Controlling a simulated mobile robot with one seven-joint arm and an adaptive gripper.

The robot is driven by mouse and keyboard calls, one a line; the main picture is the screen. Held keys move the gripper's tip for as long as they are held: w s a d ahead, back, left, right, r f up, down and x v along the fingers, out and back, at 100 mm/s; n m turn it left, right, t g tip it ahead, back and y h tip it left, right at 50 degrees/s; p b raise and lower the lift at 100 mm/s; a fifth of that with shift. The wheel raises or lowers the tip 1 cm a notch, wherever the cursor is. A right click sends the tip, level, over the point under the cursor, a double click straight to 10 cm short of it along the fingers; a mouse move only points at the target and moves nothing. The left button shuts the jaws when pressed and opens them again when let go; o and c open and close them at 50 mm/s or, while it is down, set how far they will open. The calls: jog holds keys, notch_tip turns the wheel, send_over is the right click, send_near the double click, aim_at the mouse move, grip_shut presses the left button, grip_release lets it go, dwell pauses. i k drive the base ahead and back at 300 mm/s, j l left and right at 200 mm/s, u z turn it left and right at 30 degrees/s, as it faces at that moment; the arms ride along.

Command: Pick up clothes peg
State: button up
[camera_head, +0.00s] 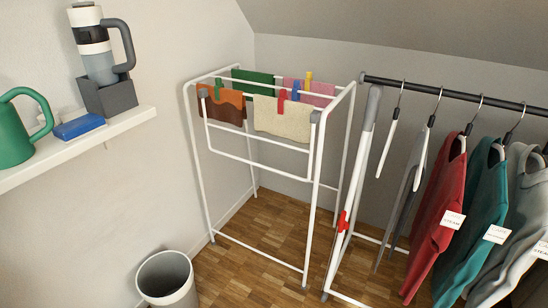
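Several coloured clothes pegs show on the white drying rack (261,166) in the head view. A blue peg (295,90) and a red peg (282,101) are at the cream cloth (283,119). A yellow peg (308,77) is by the pink cloth (320,90) behind. A green peg (218,87) is at the brown cloth (226,107), and a small red-orange piece, perhaps another peg, is at that cloth's left edge. A red peg-like piece (343,222) is on the white upright of the clothes rail. My gripper is not in view.
A clothes rail (450,95) with shirts on hangers stands at the right, close beside the rack. A light bin (167,280) stands on the wooden floor at the front left. A wall shelf (75,150) holds a green can (15,132), a blue block (79,126) and a grey appliance (97,62).

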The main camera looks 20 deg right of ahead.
aim_at(283, 92)
jog(key=i+j+z, duration=0.85)
jog(key=i, duration=0.45)
